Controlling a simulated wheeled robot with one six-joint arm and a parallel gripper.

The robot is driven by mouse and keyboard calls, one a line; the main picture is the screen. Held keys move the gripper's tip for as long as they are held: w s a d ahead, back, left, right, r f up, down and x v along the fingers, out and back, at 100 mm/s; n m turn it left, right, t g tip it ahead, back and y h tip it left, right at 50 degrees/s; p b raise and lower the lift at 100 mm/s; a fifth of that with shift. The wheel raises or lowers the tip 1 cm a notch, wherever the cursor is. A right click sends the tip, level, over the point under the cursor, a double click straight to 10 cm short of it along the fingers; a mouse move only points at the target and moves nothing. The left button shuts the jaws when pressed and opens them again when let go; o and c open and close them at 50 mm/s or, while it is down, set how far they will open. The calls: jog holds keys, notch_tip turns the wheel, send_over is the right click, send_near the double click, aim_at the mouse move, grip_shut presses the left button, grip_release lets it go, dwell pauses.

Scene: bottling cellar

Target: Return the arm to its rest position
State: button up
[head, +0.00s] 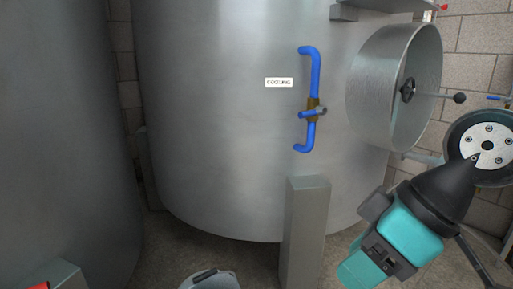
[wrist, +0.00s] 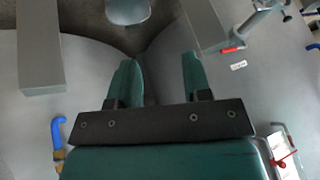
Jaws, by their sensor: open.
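My gripper (wrist: 158,82) shows in the wrist view with its two teal fingers apart. Nothing is held between them. Behind the fingers are curved grey tank walls and, further up the picture, a patch of dark floor. The fingers appear clear of everything around them. In the head view my arm, teal and black, reaches in at the lower right, in front of the big tank; I cannot make out the fingers there.
A big steel tank (head: 220,110) carries a blue pipe (head: 315,75) with a valve and a round hatch (head: 400,90). A grey post (head: 305,230) stands before it. Another tank (head: 55,130) fills the left. In the wrist view a red handle (wrist: 232,50) is at the upper right.

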jog(key=s+d+r+m+g+h+p, duration=0.2)
jog(key=s+r+m+p, duration=0.1)
jog(key=s+p, duration=0.15)
notch_tip(320, 180, up, 35)
jog(key=p, duration=3.4)
jog(key=shift+s+r, duration=0.2)
jog(key=shift+s, duration=0.1)
